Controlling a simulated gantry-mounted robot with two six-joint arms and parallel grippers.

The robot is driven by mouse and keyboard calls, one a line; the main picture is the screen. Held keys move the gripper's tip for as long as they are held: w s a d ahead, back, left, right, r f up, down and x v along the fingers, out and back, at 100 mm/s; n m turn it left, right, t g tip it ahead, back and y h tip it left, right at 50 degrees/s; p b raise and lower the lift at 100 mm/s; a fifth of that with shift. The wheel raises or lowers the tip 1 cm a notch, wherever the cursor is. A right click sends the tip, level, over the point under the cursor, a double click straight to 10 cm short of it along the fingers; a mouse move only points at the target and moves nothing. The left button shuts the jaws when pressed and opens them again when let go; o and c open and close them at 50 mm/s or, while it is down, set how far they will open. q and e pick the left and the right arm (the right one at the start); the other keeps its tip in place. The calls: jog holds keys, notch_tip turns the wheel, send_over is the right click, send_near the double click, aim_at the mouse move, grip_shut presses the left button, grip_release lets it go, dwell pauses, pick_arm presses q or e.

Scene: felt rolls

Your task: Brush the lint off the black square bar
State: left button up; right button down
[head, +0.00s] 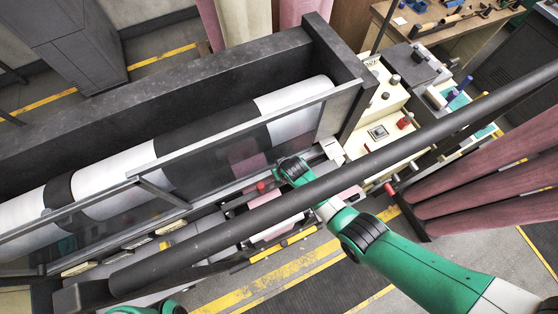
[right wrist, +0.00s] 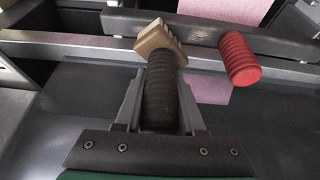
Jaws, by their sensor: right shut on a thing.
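My right gripper (right wrist: 160,105) is shut on the black ribbed handle (right wrist: 161,90) of a brush with a pale wooden head (right wrist: 158,38). The brush head is beside a dark square-edged bar (right wrist: 205,27) in the right wrist view; I cannot tell whether they touch. The bristles are hidden and I can make out no lint.
A red ribbed grip (right wrist: 239,59) is right of the brush. The long round bar (head: 220,228) crosses diagonally near my right arm. A white and black roll (head: 115,168) lies behind a clear guard. A control panel (head: 378,130) and pink rolls (head: 480,175) stand right.

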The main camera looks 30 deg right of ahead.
jog(key=shift+s+a+p, duration=0.55)
jog(key=shift+s+a, duration=0.15)
jog(key=shift+s, duration=0.05)
jog(key=shift+s+a+p, duration=0.4)
jog(key=shift+s+a, duration=0.15)
jog(key=shift+a, duration=0.3)
jog(key=shift+w+d+f+b, duration=0.2)
jog(key=shift+w+d+b, duration=0.8)
jog(key=shift+d, duration=0.3)
jog(key=shift+r, duration=0.1)
jog(key=shift+s+a+r+p, duration=0.1)
jog(key=shift+s+a+p, duration=0.1)
jog(key=shift+p, duration=0.1)
jog(key=shift+s+a+p, duration=0.4)
jog(key=shift+s+a, duration=0.15)
jog(key=shift+a, duration=0.2)
jog(key=shift+s+a+p, duration=0.4)
jog(key=shift+s+a, duration=0.1)
jog(key=shift+a, duration=0.2)
